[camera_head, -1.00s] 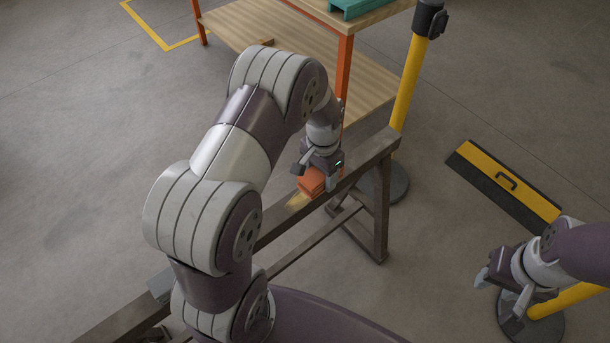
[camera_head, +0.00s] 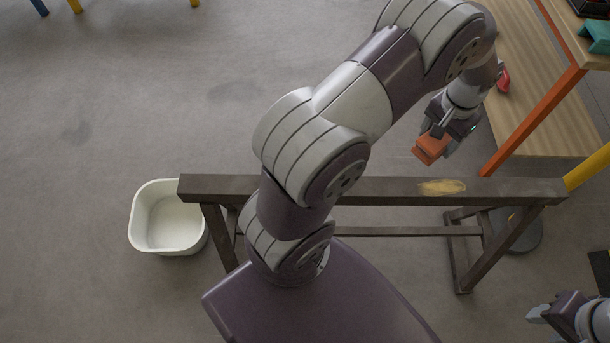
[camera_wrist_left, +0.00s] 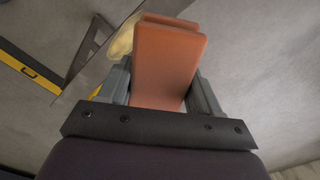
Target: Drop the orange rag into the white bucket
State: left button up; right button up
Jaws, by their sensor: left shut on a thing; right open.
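The orange rag (camera_head: 431,149) is a folded block held by my left gripper (camera_head: 443,138), beyond the far side of the dark beam. In the left wrist view the orange rag (camera_wrist_left: 166,65) sits between the two grey fingers of my left gripper (camera_wrist_left: 160,85). The white bucket (camera_head: 139,233) stands on the floor at the left end of the beam, well to the left of the rag, and looks empty. My right gripper (camera_head: 540,312) is open at the lower right edge, partly cut off, with nothing seen in it.
A dark sawhorse (camera_head: 380,190) spans the middle, with a yellow patch (camera_head: 441,187) on its beam. A wooden shelf with orange posts (camera_head: 535,118) and a yellow post (camera_head: 587,167) stand at right.

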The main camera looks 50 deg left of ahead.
aim_at(175, 227)
jog(key=k+u, duration=0.2)
jog(key=u, duration=3)
jog(key=i+j+u, duration=0.1)
jog(key=u, duration=0.3)
jog(key=i+j+u, duration=0.1)
jog(key=u, duration=0.3)
jog(key=i+u, duration=0.1)
jog(key=u, duration=0.35)
jog(key=i+z, duration=0.15)
jog(key=i, duration=0.3)
jog(key=i+j+z, duration=0.15)
jog(key=i, duration=0.3)
jog(key=i+j+z, duration=0.1)
jog(key=i, duration=0.35)
jog(key=z, duration=0.95)
jog(key=j+z, duration=0.1)
jog(key=z, duration=0.35)
jog(key=i+z, duration=0.1)
jog(key=z, duration=0.35)
jog(key=j+z, duration=0.1)
jog(key=z, duration=1.3)
jog(key=j+z, duration=0.1)
jog(key=z, duration=0.35)
